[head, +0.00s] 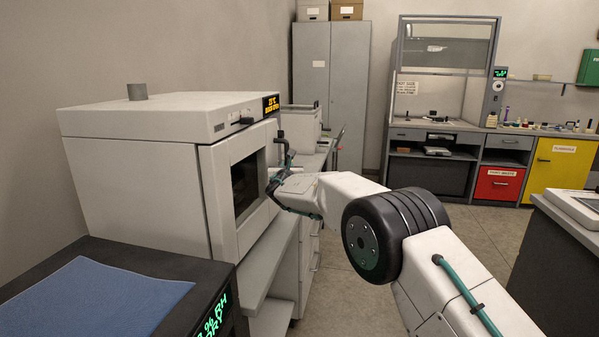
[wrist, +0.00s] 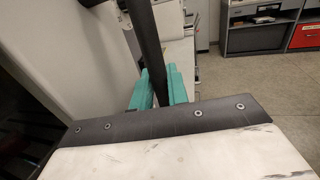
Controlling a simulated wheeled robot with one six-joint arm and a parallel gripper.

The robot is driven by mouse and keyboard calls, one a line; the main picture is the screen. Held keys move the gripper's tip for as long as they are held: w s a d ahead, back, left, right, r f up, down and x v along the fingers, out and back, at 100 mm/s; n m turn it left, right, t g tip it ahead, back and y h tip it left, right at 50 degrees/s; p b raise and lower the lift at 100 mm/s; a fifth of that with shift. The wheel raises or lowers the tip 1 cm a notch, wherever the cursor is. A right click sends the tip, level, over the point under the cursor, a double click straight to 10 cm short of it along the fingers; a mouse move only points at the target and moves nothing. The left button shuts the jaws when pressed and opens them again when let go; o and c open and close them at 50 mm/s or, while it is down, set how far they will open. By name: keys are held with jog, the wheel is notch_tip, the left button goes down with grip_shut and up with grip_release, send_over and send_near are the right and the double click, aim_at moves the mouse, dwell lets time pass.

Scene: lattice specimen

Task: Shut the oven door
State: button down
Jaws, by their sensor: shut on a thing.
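The oven (head: 130,160) is a white box at the left in the head view. Its door (head: 220,195) has a dark window and looks close to the oven's front, though the size of any gap is hard to tell. The small amber display (head: 271,103) seems to read door open. A black upright handle (head: 281,148) stands at the door's far edge. My gripper (head: 279,176) is at this handle, partly hidden by my wrist. In the wrist view, my gripper's teal fingers (wrist: 159,91) are shut on the black handle bar (wrist: 148,45), one on each side.
A grey bench (head: 268,262) runs below the oven, with drawers beyond. A dark device with a blue top (head: 95,300) stands at the near left. Another counter (head: 570,225) is at the right. A fume hood (head: 440,100) stands at the back. The floor (head: 350,285) between is clear.

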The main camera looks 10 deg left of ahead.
aim_at(276, 164)
jog(key=a, duration=0.1)
jog(key=a+n+y, duration=0.1)
jog(key=a, duration=0.1)
jog(key=shift+w+f, duration=0.1)
jog(key=shift+w, duration=0.1)
jog(key=shift+a+r+y, duration=0.2)
jog(key=shift+y, duration=0.2)
jog(key=shift+s+a, duration=0.1)
jog(key=shift+s, duration=0.05)
jog(key=c, duration=1.4)
grip_release()
jog(key=shift+a, duration=0.2)
jog(key=shift+c, duration=0.2)
